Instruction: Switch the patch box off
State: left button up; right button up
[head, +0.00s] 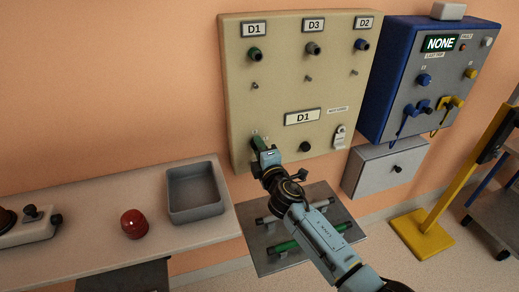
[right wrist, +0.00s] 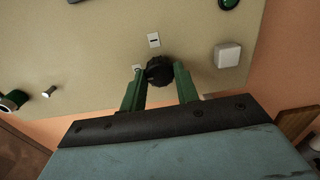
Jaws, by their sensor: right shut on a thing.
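The beige patch box (head: 282,85) hangs on the orange wall, with D1, D3 and D2 labels over green, grey and blue plugs. Its lower display (head: 302,117) reads D1. My right gripper (head: 258,143) is at the box's lower left. In the right wrist view, its green fingers (right wrist: 160,85) are shut on a black knob (right wrist: 159,70), with small white marks beside it. In the head view the gripper hides this knob. A white block (right wrist: 228,55) sits beside the knob in the wrist view. My left gripper is not in view.
A blue-sided box (head: 395,75) with a NONE display hangs to the right, above a grey box (head: 385,170). A counter (head: 95,240) at left bears a grey tray (head: 195,190) and a red dome (head: 133,223). A yellow post (head: 455,190) stands at right.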

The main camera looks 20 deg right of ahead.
jog(key=o, duration=1)
jog(key=shift+s, duration=0.15)
jog(key=shift+s+d+p, duration=0.2)
jog(key=shift+s+p, duration=0.4)
jog(key=shift+s, duration=5.95)
